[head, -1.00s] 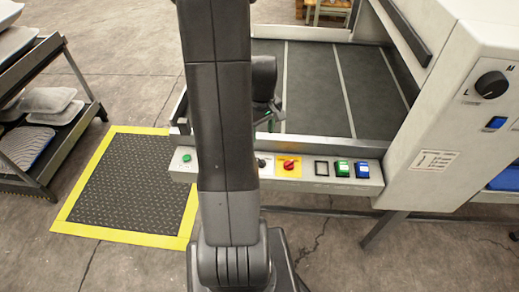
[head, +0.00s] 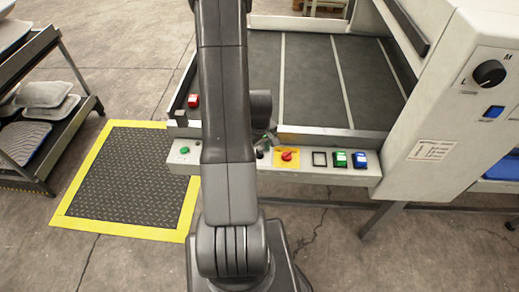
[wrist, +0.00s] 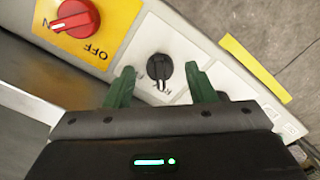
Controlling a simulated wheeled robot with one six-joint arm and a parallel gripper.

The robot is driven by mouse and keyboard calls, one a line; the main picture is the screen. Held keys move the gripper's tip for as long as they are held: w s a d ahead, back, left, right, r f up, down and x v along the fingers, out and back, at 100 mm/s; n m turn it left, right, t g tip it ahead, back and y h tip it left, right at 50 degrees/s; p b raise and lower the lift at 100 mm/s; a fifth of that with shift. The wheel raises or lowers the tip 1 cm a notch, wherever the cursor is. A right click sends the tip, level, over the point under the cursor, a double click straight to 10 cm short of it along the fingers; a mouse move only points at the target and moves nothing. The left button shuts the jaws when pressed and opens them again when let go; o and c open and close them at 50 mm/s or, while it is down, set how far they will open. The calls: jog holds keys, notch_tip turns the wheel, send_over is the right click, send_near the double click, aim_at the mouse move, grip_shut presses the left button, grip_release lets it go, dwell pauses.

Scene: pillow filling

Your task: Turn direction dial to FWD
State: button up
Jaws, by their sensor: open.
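The direction dial is a small black knob (wrist: 159,68) on a pale plate of the control panel. In the wrist view its white pointer mark faces the bottom edge, toward small lettering that is partly hidden and hard to read. My gripper (wrist: 160,76) is open, with one green finger on either side of the dial in the picture. No contact with the knob is visible, and I cannot tell how deep the fingers reach. In the head view my gripper (head: 267,137) is over the panel, beside my arm, and partly covers the dial.
A red rotary switch (wrist: 76,18) on a yellow plate marked OFF sits close beside the dial. Green (head: 340,159) and blue (head: 360,160) buttons are farther right. A green button (head: 184,150) and a red one (head: 193,100) are left. A larger black knob (head: 489,74) is on the cabinet.

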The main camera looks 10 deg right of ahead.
jog(key=shift+f, duration=0.15)
jog(key=c, duration=1)
jog(key=shift+o, duration=0.2)
